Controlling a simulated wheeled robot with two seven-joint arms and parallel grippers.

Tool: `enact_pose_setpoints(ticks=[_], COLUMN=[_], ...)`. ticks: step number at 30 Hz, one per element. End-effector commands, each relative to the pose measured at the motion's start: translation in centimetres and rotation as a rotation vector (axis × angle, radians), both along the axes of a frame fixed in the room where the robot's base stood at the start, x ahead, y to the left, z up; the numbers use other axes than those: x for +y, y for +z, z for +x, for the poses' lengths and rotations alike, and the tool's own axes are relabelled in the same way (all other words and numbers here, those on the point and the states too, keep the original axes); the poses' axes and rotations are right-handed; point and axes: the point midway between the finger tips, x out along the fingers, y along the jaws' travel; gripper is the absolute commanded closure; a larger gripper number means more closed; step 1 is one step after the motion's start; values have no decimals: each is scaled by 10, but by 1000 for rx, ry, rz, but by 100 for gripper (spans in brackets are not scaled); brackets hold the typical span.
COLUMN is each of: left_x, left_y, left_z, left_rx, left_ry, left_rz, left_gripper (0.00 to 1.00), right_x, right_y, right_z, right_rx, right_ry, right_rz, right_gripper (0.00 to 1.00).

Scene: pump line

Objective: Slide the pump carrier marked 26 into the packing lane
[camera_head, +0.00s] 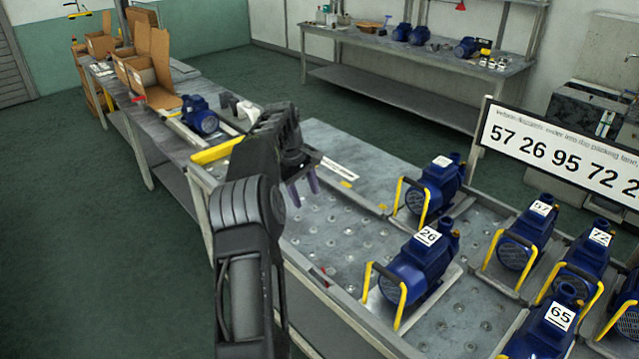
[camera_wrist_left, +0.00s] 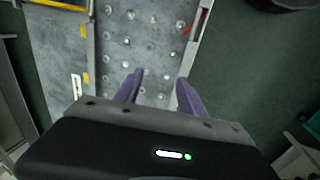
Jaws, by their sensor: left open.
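The pump carrier marked 26 (camera_head: 415,268) is a blue pump on a grey plate with a yellow handle. It stands upright on the studded table (camera_head: 330,235), near its front edge, and the handle faces left. My left gripper (camera_head: 303,189) is open and empty above the studded table, left of the carrier and apart from it. In the left wrist view the open purple fingers (camera_wrist_left: 160,93) point over bare studded surface, with no pump between them. I cannot tell surely which strip is the packing lane. My right gripper is not in view.
Pumps marked 57 (camera_head: 517,238), 72 (camera_head: 585,258) and 65 (camera_head: 545,325) stand to the right; another blue pump (camera_head: 437,188) stands behind 26. A sign (camera_head: 565,150) lists numbers starting 57, 26, 95, 72. A yellow bar (camera_head: 217,151) lies at the table's left end. Studded surface left of 26 is clear.

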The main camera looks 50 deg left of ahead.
Motion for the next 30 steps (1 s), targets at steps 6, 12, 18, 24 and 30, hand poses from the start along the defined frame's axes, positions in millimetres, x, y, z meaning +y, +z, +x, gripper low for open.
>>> enact_pose_setpoints(ticks=[6, 12, 18, 24, 30], left_x=[4, 3, -7, -34, -76], left_y=[6, 6, 6, 6, 6], left_z=[-4, -3, -3, -3, -2], left_rx=[2, 1, 1, 1, 1], left_ry=[14, 12, 10, 9, 8], left_rz=[1, 1, 0, 0, 1], left_gripper=[53, 53, 53, 53, 53], right_x=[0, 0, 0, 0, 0], right_y=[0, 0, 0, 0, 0], right_z=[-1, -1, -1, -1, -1], right_rx=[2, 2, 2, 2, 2], right_ry=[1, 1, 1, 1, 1], right_rz=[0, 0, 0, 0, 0], right_gripper=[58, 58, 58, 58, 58])
